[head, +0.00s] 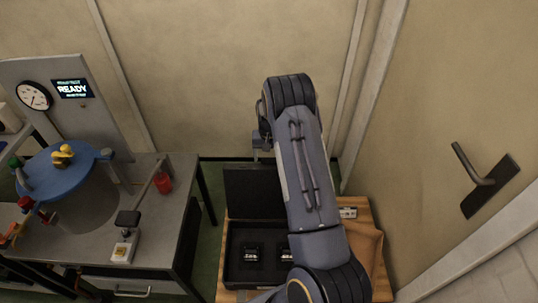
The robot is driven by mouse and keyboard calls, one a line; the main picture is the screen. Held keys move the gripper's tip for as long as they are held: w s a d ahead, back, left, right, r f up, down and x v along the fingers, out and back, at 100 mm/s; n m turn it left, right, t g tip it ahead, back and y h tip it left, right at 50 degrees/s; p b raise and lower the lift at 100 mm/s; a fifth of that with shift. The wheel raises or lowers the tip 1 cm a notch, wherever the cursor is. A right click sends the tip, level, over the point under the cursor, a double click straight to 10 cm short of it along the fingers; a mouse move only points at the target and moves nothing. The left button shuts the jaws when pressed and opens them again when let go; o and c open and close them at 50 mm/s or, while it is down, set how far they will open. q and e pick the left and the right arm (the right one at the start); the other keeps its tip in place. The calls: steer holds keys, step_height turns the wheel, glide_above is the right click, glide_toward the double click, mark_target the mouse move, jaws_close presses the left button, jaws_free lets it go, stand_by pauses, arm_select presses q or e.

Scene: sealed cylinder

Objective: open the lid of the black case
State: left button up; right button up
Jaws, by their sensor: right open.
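The black case (234,262) stands on a wooden surface at the bottom middle of the head view. Its lid (250,192) is raised and leans back at the far side, so the dark inside shows. Two small dark and silver items (252,252) sit in the case. My right arm crosses in front of the case and hides its right part. My right gripper (262,146) is open, pointing down just above the lid's far top edge; whether it touches the lid cannot be told. My left gripper is not in view.
The wooden surface (366,215) continues right of the case.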

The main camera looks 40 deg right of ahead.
steer(key=shift+f, duration=0.35)
